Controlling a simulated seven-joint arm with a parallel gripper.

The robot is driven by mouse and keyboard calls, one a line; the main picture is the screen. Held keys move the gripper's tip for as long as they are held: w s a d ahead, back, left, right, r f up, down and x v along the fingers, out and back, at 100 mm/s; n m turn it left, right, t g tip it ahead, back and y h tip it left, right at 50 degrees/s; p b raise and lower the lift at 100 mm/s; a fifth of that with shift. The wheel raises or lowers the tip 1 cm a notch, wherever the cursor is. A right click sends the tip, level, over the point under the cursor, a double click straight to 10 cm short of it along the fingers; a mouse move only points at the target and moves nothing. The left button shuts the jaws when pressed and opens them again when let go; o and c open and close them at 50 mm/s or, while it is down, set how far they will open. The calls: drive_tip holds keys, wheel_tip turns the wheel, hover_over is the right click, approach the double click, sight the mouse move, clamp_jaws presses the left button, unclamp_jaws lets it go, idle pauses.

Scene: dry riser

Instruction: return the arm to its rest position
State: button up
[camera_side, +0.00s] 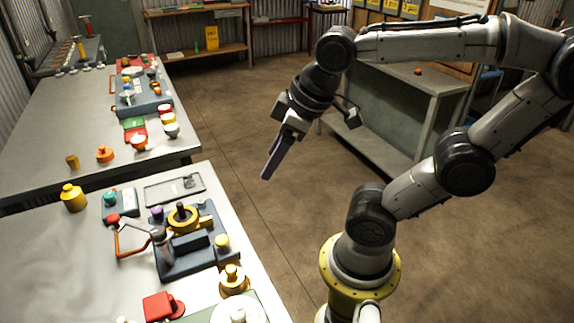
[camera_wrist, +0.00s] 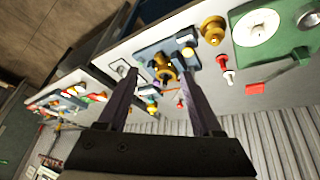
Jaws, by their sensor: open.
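My gripper (camera_side: 275,158) hangs in the air over the open floor, to the right of the near table and above it in the side view. Its fingers point down and slightly left. In the wrist view my gripper (camera_wrist: 160,88) shows two dark purple fingers spread apart with nothing between them. Nothing touches the fingers in either view. My arm is raised and bent, reaching from its yellow-ringed base at the lower right up and across to the left.
The near table (camera_side: 45,270) holds a dark fixture (camera_side: 205,258) with a yellow ring (camera_side: 183,217), an orange-handled part (camera_side: 130,250) and a red block (camera_side: 158,306). The far table (camera_side: 45,150) carries more parts. A grey bench (camera_side: 400,100) stands behind my arm. The brown floor (camera_side: 235,130) between is clear.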

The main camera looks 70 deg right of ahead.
drive_tip(key=shift+s+a+f+m, duration=0.1)
drive_tip(key=shift+s+f+m, duration=0.35)
drive_tip(key=shift+s, duration=0.2)
drive_tip(key=shift+s+a+f+m, duration=0.1)
drive_tip(key=shift+s+f+m, duration=0.35)
drive_tip(key=shift+s, duration=0.15)
